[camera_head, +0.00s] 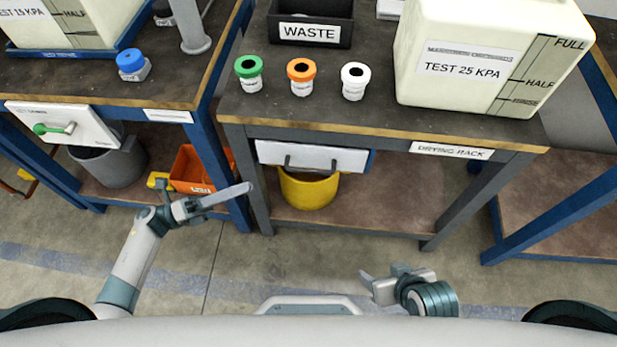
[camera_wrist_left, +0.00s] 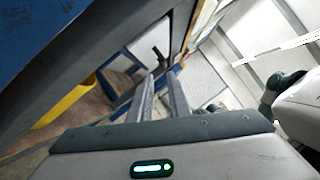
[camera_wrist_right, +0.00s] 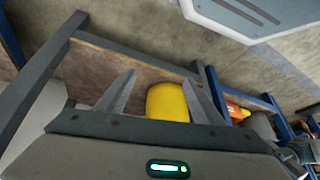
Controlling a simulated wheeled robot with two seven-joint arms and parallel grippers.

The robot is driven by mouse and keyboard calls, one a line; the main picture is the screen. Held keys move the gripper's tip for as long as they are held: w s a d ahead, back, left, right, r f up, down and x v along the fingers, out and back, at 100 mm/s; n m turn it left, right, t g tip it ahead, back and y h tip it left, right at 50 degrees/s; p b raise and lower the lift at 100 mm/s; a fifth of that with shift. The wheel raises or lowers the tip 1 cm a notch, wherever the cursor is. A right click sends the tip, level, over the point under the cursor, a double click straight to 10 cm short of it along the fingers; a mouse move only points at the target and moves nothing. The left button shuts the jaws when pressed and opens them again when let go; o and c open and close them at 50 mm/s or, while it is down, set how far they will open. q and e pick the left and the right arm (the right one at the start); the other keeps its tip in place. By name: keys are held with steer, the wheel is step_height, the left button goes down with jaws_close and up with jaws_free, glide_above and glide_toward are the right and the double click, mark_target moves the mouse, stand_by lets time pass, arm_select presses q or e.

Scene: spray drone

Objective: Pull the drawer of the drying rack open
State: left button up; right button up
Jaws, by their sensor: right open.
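The drying rack drawer has a pale front (camera_head: 270,154) with a dark bar handle (camera_head: 318,167), close under the grey table's edge, left of the DRYING RACK label (camera_head: 449,150). My left gripper (camera_head: 245,190) is in front of the table, left of and below the handle and apart from it, fingers pointing right. Its fingers show a narrow, empty gap in the left wrist view (camera_wrist_left: 160,78). A dark bar beyond them may be the handle. My right gripper (camera_head: 372,282) is low in front of the table, away from the drawer. Its fingers are wide apart and empty in the right wrist view (camera_wrist_right: 160,85).
A yellow bucket (camera_head: 308,190) stands under the drawer. Three capped bottles, a WASTE bin (camera_head: 310,32) and a large tank (camera_head: 470,70) stand on the table. A blue-framed bench with another drawer (camera_head: 85,122) is at the left. The floor in front is clear.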

mark_target(309, 171)
arm_select(q)
steer(key=shift+s+r+m+g, duration=0.15)
steer(key=shift+s+m+g, duration=0.2)
steer(key=shift+m+g, duration=0.4)
arm_select(e)
steer(key=shift+r, duration=0.5)
arm_select(q)
steer(key=shift+d+t, duration=0.2)
steer(key=shift+t, duration=0.05)
steer(key=p+x, duration=0.2)
steer(key=x, duration=1.3)
steer(key=shift+d+r+p, duration=0.2)
steer(key=shift+d+p, duration=0.1)
steer(key=shift+p, duration=0.05)
steer(key=shift+w+d+r, duration=0.1)
steer(key=shift+w+d, duration=0.1)
steer(key=shift+d, duration=0.5)
arm_select(e)
steer(key=shift+s+d+g+h, duration=0.35)
steer(key=shift+s+d+g, duration=0.2)
steer(key=shift+s+d, duration=0.35)
steer(key=shift+s+d+g+h, duration=0.35)
steer(key=shift+s+d+g, duration=0.25)
steer(key=shift+d, duration=0.5)
arm_select(q)
jaws_close()
arm_select(e)
steer(key=shift+w+a, duration=0.1)
steer(key=shift+a, duration=0.05)
